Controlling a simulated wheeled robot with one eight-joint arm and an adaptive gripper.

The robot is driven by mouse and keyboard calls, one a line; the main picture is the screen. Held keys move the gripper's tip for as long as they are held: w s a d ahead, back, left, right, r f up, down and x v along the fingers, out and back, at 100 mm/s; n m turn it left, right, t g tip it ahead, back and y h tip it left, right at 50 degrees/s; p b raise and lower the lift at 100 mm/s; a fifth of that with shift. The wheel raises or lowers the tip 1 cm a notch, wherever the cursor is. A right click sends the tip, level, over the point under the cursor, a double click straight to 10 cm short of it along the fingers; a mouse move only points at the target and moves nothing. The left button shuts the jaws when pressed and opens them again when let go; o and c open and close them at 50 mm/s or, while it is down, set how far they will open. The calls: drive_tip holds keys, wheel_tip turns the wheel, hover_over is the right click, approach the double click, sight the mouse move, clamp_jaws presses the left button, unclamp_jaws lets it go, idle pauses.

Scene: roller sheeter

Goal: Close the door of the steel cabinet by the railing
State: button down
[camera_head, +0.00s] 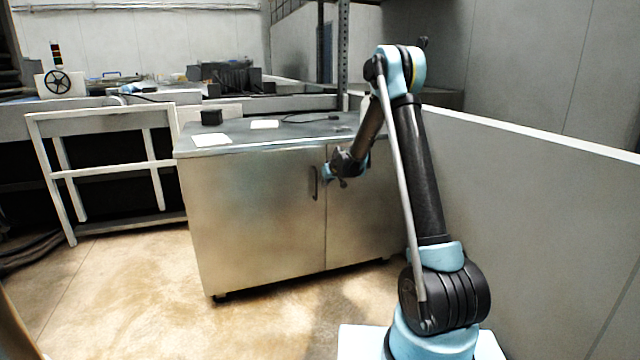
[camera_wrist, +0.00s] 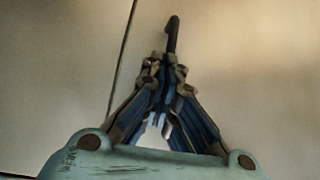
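The steel cabinet (camera_head: 252,215) stands in the middle of the head view, beside the white railing (camera_head: 100,170). Its two front doors look flush, with a thin seam between them. The left door has a dark upright handle (camera_head: 313,183). My gripper (camera_head: 335,177) is in front of the right door (camera_head: 362,220), just right of the seam. In the wrist view the fingers of my gripper (camera_wrist: 164,75) are drawn together. A dark handle (camera_wrist: 173,35) shows just beyond the tips, right of the seam. Whether the tips touch it is unclear.
A grey partition wall (camera_head: 540,210) with a white top edge runs along the right. The floor (camera_head: 120,290) at front left is clear.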

drive_tip(key=s+d+r+m+g+h, duration=0.1)
drive_tip(key=s+d+r, duration=0.5)
drive_tip(key=s, duration=0.3)
drive_tip(key=s+d+r, duration=0.6)
drive_tip(key=s, duration=0.4)
drive_tip(key=s+d+r+m+g+h, duration=0.1)
drive_tip(key=s+d, duration=0.3)
drive_tip(key=s, duration=0.3)
drive_tip(key=s+d+r, duration=0.1)
drive_tip(key=s+d, duration=0.3)
drive_tip(key=s, duration=0.3)
drive_tip(key=s+d+f+m+g+h, duration=0.1)
drive_tip(key=s+d+f, duration=0.2)
drive_tip(key=s, duration=0.7)
drive_tip(key=s+d+f+m+g+h, duration=0.1)
drive_tip(key=s+d+f, duration=0.2)
drive_tip(key=s, duration=0.7)
drive_tip(key=s+d+f+m+g, duration=0.1)
drive_tip(key=s+d+f, duration=0.3)
drive_tip(key=s, duration=0.6)
drive_tip(key=shift+s+m+g+h, duration=0.4)
